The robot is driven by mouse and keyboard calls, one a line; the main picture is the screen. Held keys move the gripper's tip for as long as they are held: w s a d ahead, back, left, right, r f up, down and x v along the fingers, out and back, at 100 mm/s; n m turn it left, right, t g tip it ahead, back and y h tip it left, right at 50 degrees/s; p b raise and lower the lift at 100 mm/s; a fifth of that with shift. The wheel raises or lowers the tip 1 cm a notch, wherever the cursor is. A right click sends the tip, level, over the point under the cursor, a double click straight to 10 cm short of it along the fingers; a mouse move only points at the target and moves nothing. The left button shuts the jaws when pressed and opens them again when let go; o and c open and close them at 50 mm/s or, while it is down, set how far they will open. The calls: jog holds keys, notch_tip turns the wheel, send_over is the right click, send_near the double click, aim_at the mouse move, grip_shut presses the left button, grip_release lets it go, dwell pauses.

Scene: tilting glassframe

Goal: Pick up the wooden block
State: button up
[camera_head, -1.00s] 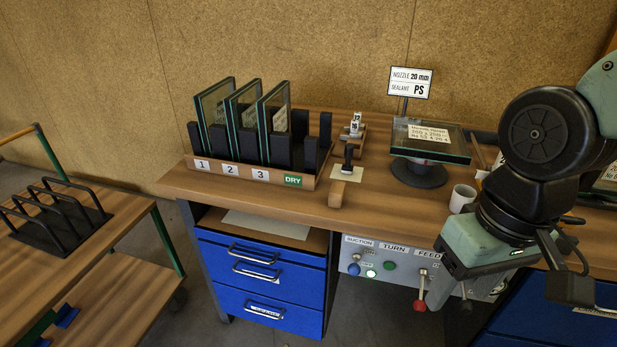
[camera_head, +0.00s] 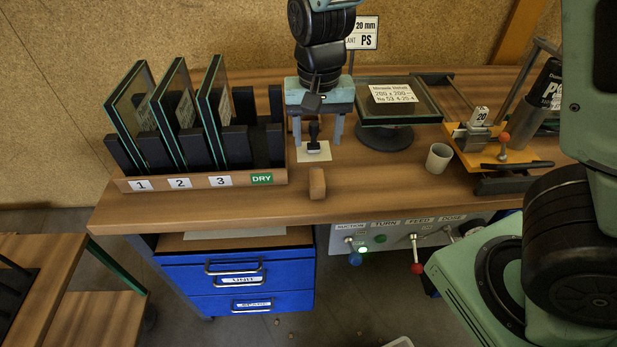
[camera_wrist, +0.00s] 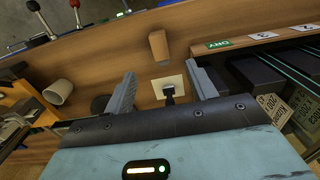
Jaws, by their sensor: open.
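The wooden block (camera_head: 317,184) is a small brown block lying near the front edge of the bench, in front of a dark stamp-like tool on a pale card. In the wrist view the block (camera_wrist: 158,44) shows above the card, beyond my fingertips. My gripper (camera_head: 317,140) is open, with its two fingers pointing down over the card and the dark tool, behind the block. In the wrist view my gripper (camera_wrist: 163,82) has the dark tool (camera_wrist: 170,92) and card between its fingers. Nothing is held, and the block is apart from the fingers.
A rack (camera_head: 150,183) with several glass panes stands left of my gripper. A round stand (camera_head: 385,138) with a glass unit on top is close on the right, and a white cup (camera_head: 439,158) stands beyond it. The bench front between rack and cup is mostly clear.

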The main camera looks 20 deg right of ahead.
aim_at(318, 181)
notch_tip(318, 181, down, 14)
jog(key=shift+s+d+r, duration=0.1)
jog(key=c, duration=1.1)
